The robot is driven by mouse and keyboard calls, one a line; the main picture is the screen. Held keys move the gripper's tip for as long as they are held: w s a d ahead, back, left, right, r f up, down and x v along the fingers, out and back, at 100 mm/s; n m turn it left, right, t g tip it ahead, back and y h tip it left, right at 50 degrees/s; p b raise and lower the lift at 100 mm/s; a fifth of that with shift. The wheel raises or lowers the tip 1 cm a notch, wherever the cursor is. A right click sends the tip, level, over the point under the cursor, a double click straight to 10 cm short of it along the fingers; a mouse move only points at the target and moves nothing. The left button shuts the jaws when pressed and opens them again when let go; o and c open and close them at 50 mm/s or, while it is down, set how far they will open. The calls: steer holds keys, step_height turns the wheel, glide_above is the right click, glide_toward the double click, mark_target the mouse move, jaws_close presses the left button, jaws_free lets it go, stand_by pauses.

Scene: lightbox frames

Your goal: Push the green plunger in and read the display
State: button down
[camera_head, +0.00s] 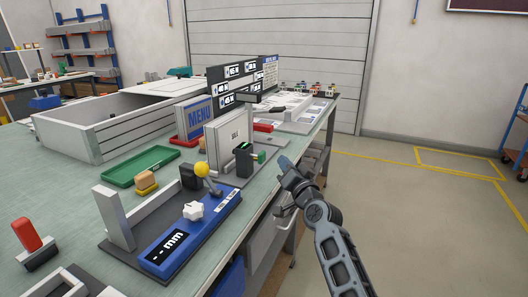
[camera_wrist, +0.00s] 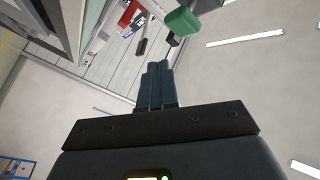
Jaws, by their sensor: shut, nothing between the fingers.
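The green plunger (camera_head: 261,156) sticks out of the right side of a small black device (camera_head: 243,162) on a dark base plate in the head view. A small green patch shows on the device's top, too small to read. In the wrist view a green block (camera_wrist: 183,20), which looks like the plunger's end, is beyond my fingertips, up and right. My gripper (camera_head: 284,163) is just right of the plunger, apart from it, past the bench edge. Its fingers (camera_wrist: 157,68) are shut and empty in the wrist view. A display (camera_head: 165,248) on a blue device reads "-- mm".
The blue device (camera_head: 205,222) has a yellow-knobbed lever (camera_head: 202,169) and a white star knob (camera_head: 193,211). A grey upright panel (camera_head: 228,138) stands behind the black device. A green tray (camera_head: 141,166) lies further left. The floor right of the bench is clear.

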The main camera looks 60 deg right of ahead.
mark_target(262, 157)
steer(key=shift+w+a+p, duration=0.1)
steer(key=shift+w+p, duration=0.35)
steer(key=shift+w, duration=0.85)
steer(key=shift+w, duration=0.1)
stand_by(1.0)
steer(key=shift+w, duration=0.35)
